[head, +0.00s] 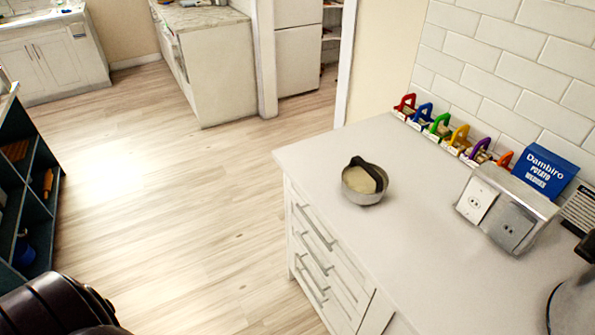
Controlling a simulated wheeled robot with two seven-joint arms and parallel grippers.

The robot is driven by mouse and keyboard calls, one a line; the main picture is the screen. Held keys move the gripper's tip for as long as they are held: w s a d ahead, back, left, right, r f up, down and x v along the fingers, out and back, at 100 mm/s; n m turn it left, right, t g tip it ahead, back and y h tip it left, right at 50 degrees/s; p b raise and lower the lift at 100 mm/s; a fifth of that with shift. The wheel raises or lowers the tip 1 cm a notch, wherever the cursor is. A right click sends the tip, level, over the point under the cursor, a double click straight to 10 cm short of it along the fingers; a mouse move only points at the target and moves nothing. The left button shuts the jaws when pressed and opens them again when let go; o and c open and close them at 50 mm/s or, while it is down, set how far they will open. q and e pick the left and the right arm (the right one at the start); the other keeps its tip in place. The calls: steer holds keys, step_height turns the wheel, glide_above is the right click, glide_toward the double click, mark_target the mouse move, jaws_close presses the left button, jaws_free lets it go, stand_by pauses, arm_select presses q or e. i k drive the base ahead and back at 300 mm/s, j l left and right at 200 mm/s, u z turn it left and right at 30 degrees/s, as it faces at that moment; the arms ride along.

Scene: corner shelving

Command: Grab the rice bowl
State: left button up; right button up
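A small grey metallic bowl (354,196) stands upright on the white countertop (400,220), near its left corner. A pale cream content and a dark curved piece show inside and over its rim; I cannot tell exactly what they are. It is the only bowl I see on this counter. Neither of my grippers shows in the head view. A dark, rounded part at the bottom left looks like part of my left arm, well away from the bowl.
Colourful-handled items (440,125) line the tiled wall. A metal outlet box (507,207) and a blue Dambiro box (543,171) stand to the right. A rounded grey object (575,300) is cut off bottom right. Counter around the bowl is clear; drawers (322,262) are below.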

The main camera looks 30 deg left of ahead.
mark_target(363, 183)
steer(key=u, duration=0.4)
steer(key=z, duration=0.3)
steer(key=i+j+z, duration=0.15)
steer(key=j+z, duration=0.8)
steer(key=i, duration=0.05)
